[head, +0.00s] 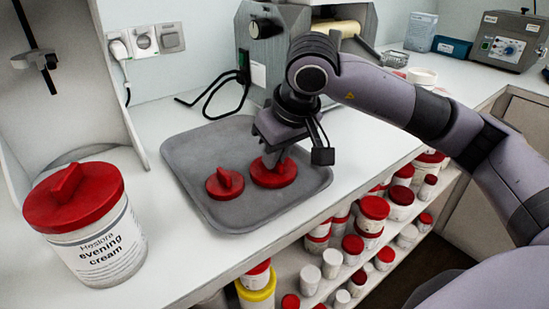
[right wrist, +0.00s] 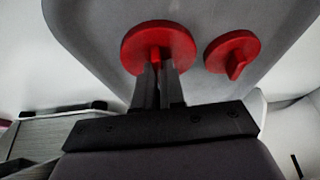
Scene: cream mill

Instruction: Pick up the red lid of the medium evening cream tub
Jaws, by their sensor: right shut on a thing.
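Two red lids with raised grips lie on a grey tray (head: 190,150). My right gripper (head: 272,158) reaches down over the larger lid (head: 276,178), at the right on the tray, and is shut on its raised grip. In the right wrist view the fingers (right wrist: 159,70) meet at the grip of this lid (right wrist: 182,40). The lid looks level and at or very near the tray surface. The smaller red lid (head: 224,187) lies left of it; it also shows in the right wrist view (right wrist: 228,53). The lids carry no readable label. My left gripper is not in view.
A large evening cream tub (head: 100,245), with its red lid on, stands at the left on the white counter. A grey machine (head: 262,60) with a black cable stands behind the tray. Shelves below the counter's front edge hold several red-lidded tubs (head: 372,208).

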